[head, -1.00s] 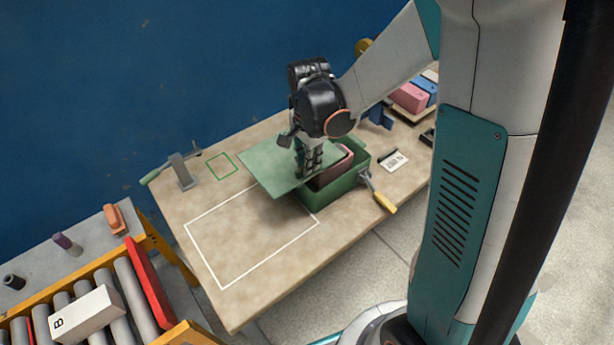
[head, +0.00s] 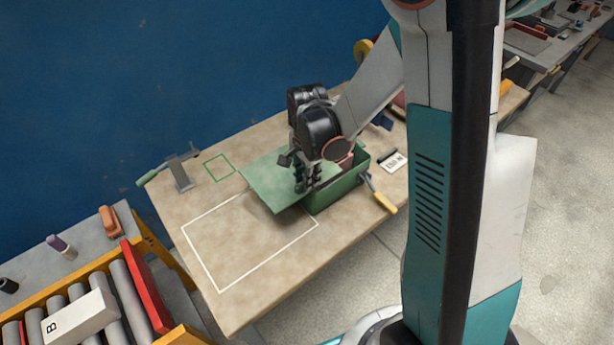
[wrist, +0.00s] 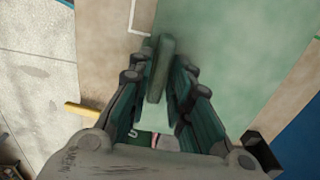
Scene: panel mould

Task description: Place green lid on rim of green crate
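The green lid (head: 265,178) is a flat plate with a raised bar handle (wrist: 160,66). My gripper (head: 306,182) has its fingers on both sides of this handle and carries the lid. In the head view the lid overlaps the left part of the green crate (head: 340,193) and sticks out well to the left of it. The crate's right end is uncovered, and a pink item (head: 346,160) shows inside. The crate's left side is hidden under the lid. I cannot tell whether the lid touches the rim.
The crate stands on a worktable (head: 240,312) with a white outlined rectangle (head: 222,292) and a small green outline (head: 219,167). A yellow-handled clamp (head: 383,200) is close to the crate's right side. Another clamp (head: 180,172) is at the table's left. A roller conveyor (head: 140,290) is at lower left.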

